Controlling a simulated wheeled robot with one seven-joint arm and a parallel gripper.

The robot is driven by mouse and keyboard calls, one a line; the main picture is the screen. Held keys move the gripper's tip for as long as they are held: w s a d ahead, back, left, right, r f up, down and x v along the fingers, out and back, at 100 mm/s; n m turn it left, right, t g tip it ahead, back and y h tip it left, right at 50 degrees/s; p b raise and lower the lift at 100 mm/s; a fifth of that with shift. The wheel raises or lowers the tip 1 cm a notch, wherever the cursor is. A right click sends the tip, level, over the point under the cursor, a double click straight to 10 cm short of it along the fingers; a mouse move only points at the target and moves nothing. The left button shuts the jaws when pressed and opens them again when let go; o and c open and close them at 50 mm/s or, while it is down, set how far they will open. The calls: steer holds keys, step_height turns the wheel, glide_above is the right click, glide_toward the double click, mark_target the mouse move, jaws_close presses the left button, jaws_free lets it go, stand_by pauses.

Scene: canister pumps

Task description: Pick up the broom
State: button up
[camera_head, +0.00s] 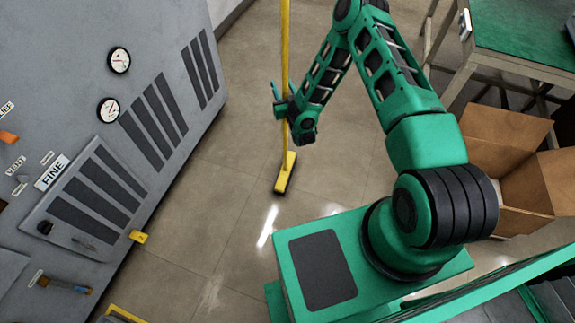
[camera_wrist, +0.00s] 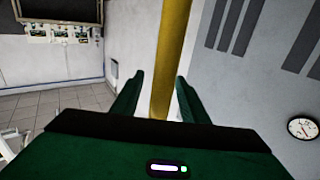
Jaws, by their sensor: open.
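The broom (camera_head: 285,175) has a long yellow handle and a yellow head with dark bristles. In the head view it stands nearly upright on the tiled floor, its handle running up out of the picture. My gripper (camera_head: 279,97) is at the lower part of the handle. In the wrist view the yellow handle (camera_wrist: 172,50) passes between the two green fingers of my gripper (camera_wrist: 157,85). The fingers are open, with a gap on the left side of the handle. The right finger is close to the handle; I cannot tell whether it touches.
A large grey machine (camera_head: 75,150) with gauges and vents stands at left. An open cardboard box (camera_head: 510,135) is at right, near a green-topped table (camera_head: 525,35). A yellow block (camera_head: 138,236) sticks out at the machine's base. The floor (camera_head: 215,180) around the broom head is clear.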

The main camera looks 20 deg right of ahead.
jaws_close()
steer(key=shift+r, duration=0.1)
